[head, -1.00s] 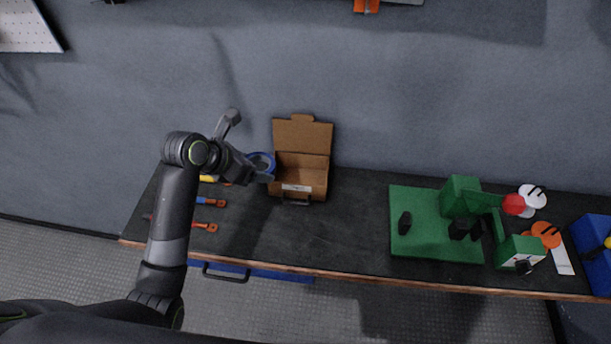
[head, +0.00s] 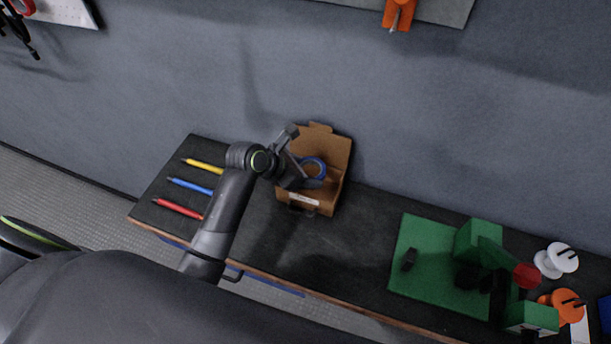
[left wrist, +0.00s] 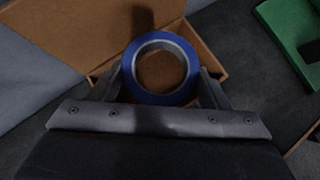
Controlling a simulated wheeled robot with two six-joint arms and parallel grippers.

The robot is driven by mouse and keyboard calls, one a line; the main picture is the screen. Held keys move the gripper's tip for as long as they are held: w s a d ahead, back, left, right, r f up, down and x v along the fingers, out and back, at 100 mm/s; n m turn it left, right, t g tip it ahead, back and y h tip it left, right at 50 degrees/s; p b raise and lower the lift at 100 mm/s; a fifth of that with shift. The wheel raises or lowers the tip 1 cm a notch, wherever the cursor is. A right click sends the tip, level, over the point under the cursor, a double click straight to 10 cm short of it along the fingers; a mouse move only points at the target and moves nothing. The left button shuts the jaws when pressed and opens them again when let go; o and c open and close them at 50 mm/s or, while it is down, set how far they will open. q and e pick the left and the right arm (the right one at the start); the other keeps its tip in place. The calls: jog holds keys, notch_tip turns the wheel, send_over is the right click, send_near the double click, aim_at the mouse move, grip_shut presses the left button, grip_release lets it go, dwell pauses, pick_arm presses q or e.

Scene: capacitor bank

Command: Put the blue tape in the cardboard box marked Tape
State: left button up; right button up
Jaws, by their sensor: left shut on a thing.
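The blue tape (head: 314,168) is a blue ring held in my left gripper (head: 302,176). In the left wrist view the tape (left wrist: 160,68) sits between the two fingers of the left gripper (left wrist: 160,90), which are shut on its sides. The open cardboard box (head: 331,196) has its lid raised at the back and a white label on its front, too small to read. The tape shows over the box's inside in both views. I cannot tell whether it touches the box floor. The left gripper hides part of the box's left side. My right gripper is not in view.
Yellow (head: 203,166), blue (head: 190,186) and red (head: 178,208) handled tools lie left of my arm. A green board (head: 427,268) with a green fixture, a white spool (head: 556,260) and an orange spool (head: 564,304) are at right. Bare bench lies between box and board.

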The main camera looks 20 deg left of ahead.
pick_arm(q)
jog(key=f, duration=0.3)
jog(key=shift+w+d, duration=0.2)
jog(key=shift+s, duration=0.1)
jog(key=shift+a, duration=0.1)
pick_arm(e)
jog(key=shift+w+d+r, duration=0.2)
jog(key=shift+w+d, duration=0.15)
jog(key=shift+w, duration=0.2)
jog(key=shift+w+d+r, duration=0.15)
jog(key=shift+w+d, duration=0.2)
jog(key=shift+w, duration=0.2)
pick_arm(q)
jog(key=shift+f, duration=0.15)
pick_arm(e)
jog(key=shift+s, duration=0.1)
pick_arm(q)
jog(key=shift+f, duration=0.5)
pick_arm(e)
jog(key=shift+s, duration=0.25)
pick_arm(q)
jog(key=shift+s, duration=0.1)
